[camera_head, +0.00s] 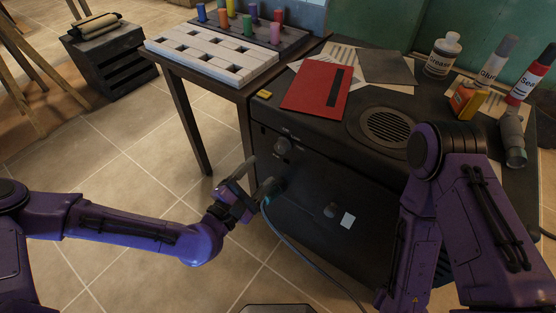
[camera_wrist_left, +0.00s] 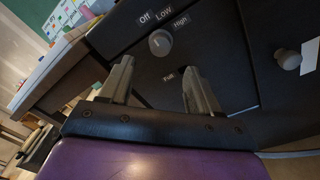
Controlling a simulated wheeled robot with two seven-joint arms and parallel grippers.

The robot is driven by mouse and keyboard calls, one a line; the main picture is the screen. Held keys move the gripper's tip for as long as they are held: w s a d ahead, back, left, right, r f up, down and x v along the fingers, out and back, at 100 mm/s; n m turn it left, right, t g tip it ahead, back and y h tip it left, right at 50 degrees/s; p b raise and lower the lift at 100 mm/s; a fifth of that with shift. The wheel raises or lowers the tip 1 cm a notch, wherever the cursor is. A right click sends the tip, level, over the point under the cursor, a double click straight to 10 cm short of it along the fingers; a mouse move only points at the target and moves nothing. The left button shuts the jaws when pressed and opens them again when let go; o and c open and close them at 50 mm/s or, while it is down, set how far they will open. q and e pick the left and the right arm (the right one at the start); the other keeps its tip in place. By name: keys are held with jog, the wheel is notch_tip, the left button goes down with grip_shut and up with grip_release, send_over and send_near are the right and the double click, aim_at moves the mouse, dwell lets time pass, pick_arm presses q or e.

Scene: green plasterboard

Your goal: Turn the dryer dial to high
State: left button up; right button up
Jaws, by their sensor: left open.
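The dryer (camera_head: 320,215) is a black cabinet with its dial (camera_head: 282,146), a round grey knob, at the upper left of the front. The left wrist view shows the dial (camera_wrist_left: 160,42) with the labels Off, Low and High around its upper side; I cannot tell surely which label it points at. My left gripper (camera_head: 260,174) is open and empty, just below and left of the dial in the head view. In the left wrist view its fingers (camera_wrist_left: 157,68) are spread below the dial, apart from it. My right arm shows at the right, its gripper out of view.
A red folder (camera_head: 316,85), a round vent (camera_head: 388,128), a grease bottle (camera_head: 442,55) and other bottles sit on the dryer top. A second knob (camera_wrist_left: 288,59) is to the right. A table (camera_head: 190,70) stands left.

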aim_at(280, 150)
pick_arm(q)
jog(key=x, duration=0.9)
jog(key=shift+w+d+r, duration=0.1)
jog(key=shift+w+d, duration=0.05)
jog(key=shift+d, duration=0.05)
jog(key=c, duration=1)
